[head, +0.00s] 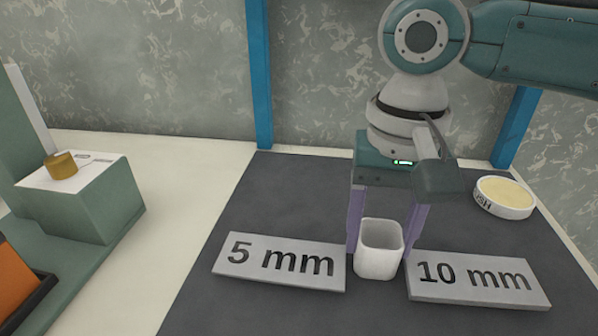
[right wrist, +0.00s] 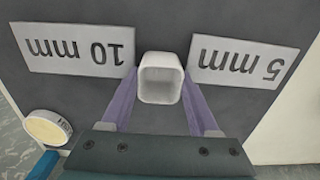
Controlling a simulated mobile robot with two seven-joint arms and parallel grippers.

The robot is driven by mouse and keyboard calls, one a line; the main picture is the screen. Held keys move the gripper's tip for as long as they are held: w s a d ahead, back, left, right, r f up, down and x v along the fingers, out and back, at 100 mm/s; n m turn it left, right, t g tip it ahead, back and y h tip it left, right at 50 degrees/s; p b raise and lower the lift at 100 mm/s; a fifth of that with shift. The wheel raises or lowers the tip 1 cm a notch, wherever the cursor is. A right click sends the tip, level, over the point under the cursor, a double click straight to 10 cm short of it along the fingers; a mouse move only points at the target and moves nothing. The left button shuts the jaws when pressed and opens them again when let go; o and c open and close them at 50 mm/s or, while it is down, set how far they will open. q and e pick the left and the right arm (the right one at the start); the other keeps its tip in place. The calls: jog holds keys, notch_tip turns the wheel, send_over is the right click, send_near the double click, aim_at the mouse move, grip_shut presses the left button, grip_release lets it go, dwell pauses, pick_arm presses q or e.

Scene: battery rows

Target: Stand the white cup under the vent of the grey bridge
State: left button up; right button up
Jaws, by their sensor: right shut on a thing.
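The white cup (head: 379,250) is a small, square, rounded container with its open top up. It is between the two purple fingers of my right gripper (head: 385,245), which is shut on it. The cup also shows in the right wrist view (right wrist: 161,78), between the fingertips (right wrist: 160,95). It looks upright over the dark mat (head: 290,190); I cannot tell whether its base touches the mat. I cannot make out a grey bridge or its vent in either view. My left gripper is not in view.
A "5 mm" plate (head: 280,262) lies close left of the cup, a "10 mm" plate (head: 478,281) close right. A round white dish (head: 504,197) is at the right. Blue posts (head: 259,75) stand behind. A green block (head: 85,200) is at the left.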

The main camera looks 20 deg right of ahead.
jog(key=o, duration=1.3)
jog(key=shift+o, duration=0.2)
